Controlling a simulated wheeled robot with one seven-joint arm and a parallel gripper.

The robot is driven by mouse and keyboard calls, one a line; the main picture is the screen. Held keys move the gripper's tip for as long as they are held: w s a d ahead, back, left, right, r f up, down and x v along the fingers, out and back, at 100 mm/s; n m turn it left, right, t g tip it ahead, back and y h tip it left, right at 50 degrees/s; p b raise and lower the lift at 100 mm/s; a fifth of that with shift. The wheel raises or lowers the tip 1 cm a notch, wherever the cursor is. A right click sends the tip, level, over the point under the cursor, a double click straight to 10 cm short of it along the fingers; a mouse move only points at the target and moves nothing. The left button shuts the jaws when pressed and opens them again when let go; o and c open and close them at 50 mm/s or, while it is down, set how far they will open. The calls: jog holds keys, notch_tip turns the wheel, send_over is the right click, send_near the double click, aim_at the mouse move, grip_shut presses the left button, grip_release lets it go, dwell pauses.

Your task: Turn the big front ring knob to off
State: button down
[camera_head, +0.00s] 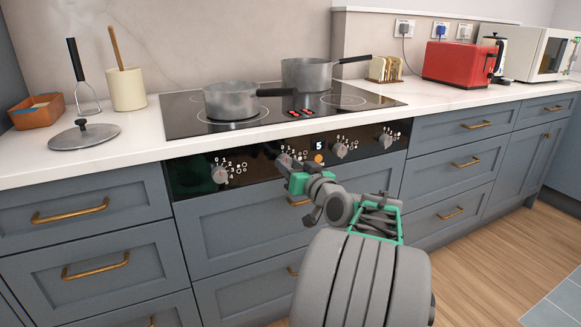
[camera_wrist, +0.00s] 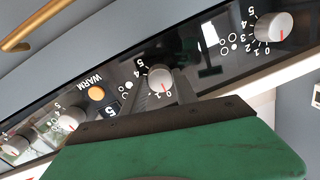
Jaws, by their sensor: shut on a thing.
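The big front ring with a pan (camera_head: 232,101) is on the black hob (camera_head: 185,117).
Other knobs sit along the black panel: one at the left (camera_head: 219,174), two to the right (camera_head: 341,150). A lit display (camera_head: 318,145) reads 5, above an orange WARM button (camera_head: 319,158). A second pan (camera_head: 306,76) stands behind. Drawer handles (camera_head: 71,210) stick out below.

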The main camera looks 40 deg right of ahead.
jog(key=c, duration=1)
grip_release()
jog(key=shift+o, duration=0.2)
jog(key=p+v, duration=0.1)
jog(key=v, duration=0.6)
jog(key=shift+s, duration=0.4)
